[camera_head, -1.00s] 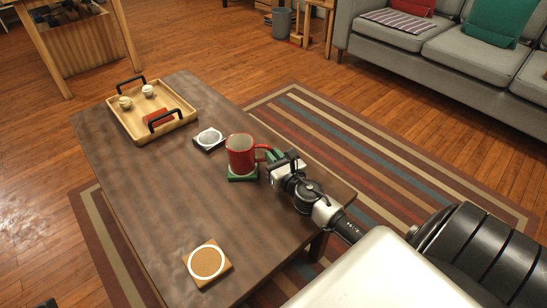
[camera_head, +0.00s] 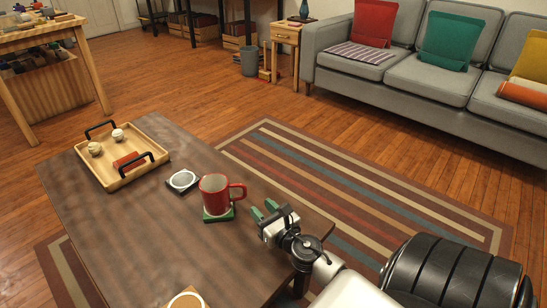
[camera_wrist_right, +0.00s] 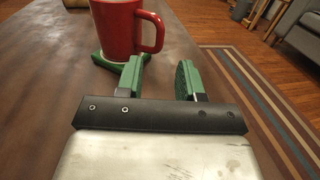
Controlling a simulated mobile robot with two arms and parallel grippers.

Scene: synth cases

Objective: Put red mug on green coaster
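The red mug (camera_head: 214,195) stands upright on the green coaster (camera_head: 219,216) on the dark wooden table; its handle points right. In the right wrist view the mug (camera_wrist_right: 116,28) stands just beyond the fingers, and the coaster (camera_wrist_right: 108,61) shows under it. My right gripper (camera_head: 264,211) is to the right of the mug, apart from the handle. Its green-padded fingers (camera_wrist_right: 162,80) are spread with nothing between them. My left gripper is not in view.
A dark coaster with a white disc (camera_head: 183,181) lies behind the mug. A wooden tray (camera_head: 127,175) with black handles holds small items at the far left of the table. A tan coaster (camera_head: 186,301) is at the near edge.

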